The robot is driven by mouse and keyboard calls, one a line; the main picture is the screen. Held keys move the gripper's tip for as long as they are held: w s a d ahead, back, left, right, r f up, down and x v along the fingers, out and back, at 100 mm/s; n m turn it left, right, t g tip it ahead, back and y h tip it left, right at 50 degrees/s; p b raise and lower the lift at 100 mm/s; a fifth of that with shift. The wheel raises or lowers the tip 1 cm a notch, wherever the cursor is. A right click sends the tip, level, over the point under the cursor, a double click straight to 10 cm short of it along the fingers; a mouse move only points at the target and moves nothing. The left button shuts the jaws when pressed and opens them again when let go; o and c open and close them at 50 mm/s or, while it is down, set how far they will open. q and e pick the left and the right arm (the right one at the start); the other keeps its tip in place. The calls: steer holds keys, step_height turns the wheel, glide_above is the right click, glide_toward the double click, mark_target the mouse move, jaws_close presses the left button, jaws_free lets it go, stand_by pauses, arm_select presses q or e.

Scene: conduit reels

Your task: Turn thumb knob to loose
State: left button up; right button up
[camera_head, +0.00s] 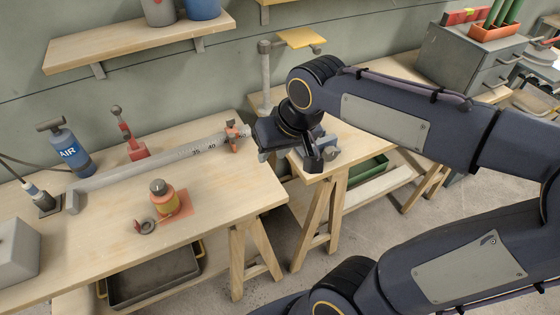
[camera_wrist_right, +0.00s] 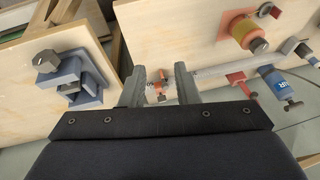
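A long grey scale bar (camera_head: 150,163) marked with numbers such as 35 and 40 lies along the bench. A small orange-red fitting (camera_head: 232,138) sits at its right end, and I take the thumb knob to be part of it. It is too small to tell the knob's setting. My right gripper (camera_wrist_right: 158,78) is just right of the fitting in the head view. In the right wrist view its two grey fingers are apart, with the fitting (camera_wrist_right: 158,90) visible in the gap beyond them. Nothing is held. My left gripper is out of view.
A blue-grey vise (camera_wrist_right: 72,80) stands on the second bench. A yellow-orange pot (camera_head: 163,203), a blue AIR bottle (camera_head: 68,148) and a red stand (camera_head: 132,140) stand near the bar. A shelf (camera_head: 130,45) hangs above.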

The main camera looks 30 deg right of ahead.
steer(key=shift+s+a+r, duration=0.1)
steer(key=shift+s+a, duration=0.15)
steer(key=shift+s, duration=0.7)
steer(key=s+a+r+t+y+p, duration=0.1)
steer(key=s+a+p, duration=0.3)
steer(key=s, duration=0.6)
steer(key=y+p, duration=0.1)
steer(key=p, duration=0.1)
steer(key=shift+s+r+p, duration=0.25)
steer(key=shift+r+p, duration=0.1)
steer(key=shift+r, duration=0.05)
